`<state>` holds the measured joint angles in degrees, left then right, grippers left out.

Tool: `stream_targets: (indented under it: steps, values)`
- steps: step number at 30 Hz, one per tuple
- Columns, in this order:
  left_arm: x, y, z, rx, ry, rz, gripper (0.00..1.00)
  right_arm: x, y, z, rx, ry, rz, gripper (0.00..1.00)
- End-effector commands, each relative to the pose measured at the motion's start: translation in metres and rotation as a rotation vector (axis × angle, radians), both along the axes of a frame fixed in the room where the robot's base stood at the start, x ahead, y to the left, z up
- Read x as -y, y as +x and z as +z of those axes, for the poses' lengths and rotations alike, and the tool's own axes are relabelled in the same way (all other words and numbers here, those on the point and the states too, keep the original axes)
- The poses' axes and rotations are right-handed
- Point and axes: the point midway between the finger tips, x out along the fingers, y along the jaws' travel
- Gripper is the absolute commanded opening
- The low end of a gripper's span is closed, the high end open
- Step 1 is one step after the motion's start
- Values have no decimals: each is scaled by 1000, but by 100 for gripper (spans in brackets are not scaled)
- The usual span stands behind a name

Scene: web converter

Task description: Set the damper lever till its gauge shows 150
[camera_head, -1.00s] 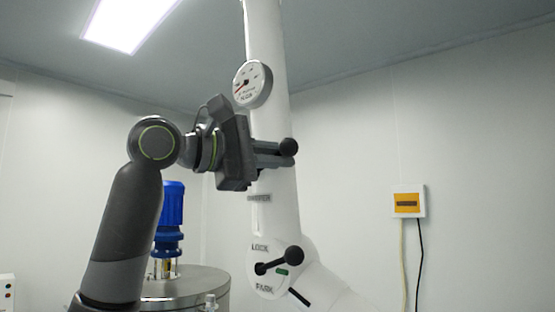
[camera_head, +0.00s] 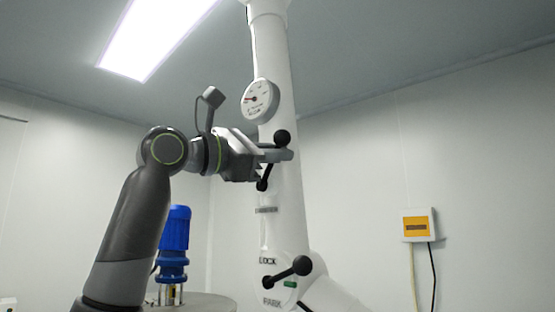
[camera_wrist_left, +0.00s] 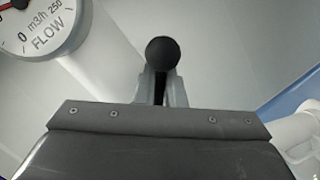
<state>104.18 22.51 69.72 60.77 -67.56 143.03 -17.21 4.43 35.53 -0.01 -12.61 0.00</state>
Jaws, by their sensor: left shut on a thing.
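The damper lever (camera_head: 268,174) is a black bar with ball ends on the white column (camera_head: 286,210). It tilts steeply, with its upper knob (camera_head: 282,137) raised to the right. My left gripper (camera_head: 284,154) is shut on the lever just below that knob. In the left wrist view the knob (camera_wrist_left: 163,53) stands above the closed fingers (camera_wrist_left: 161,88). The round white flow gauge (camera_head: 260,99) is above the gripper; its red needle points left. In the left wrist view the gauge (camera_wrist_left: 42,30) is cut off, with 0, 250 and FLOW readable. My right gripper is not in view.
A second black lever (camera_head: 287,272) with LOCK and PARK labels sits lower on the column. A blue motor (camera_head: 174,243) on a metal vessel stands behind my left arm. A yellow-and-white box (camera_head: 418,225) with cables hangs on the right wall.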

Motion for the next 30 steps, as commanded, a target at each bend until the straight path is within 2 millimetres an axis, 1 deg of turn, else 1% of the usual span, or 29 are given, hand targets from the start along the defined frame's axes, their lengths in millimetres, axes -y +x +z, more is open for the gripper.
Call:
stream_targets:
  steps: [13,14,17,18,30]
  values:
    - [-1,0,1,-5,-8,1,0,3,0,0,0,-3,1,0]
    - [-1,0,1,-5,-8,1,13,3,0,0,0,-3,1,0]
    - [-1,0,1,-5,-8,1,27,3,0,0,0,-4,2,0]
    - [-1,0,1,-5,-8,1,28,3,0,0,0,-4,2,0]
    - [-1,1,1,-5,-7,2,28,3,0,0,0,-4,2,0]
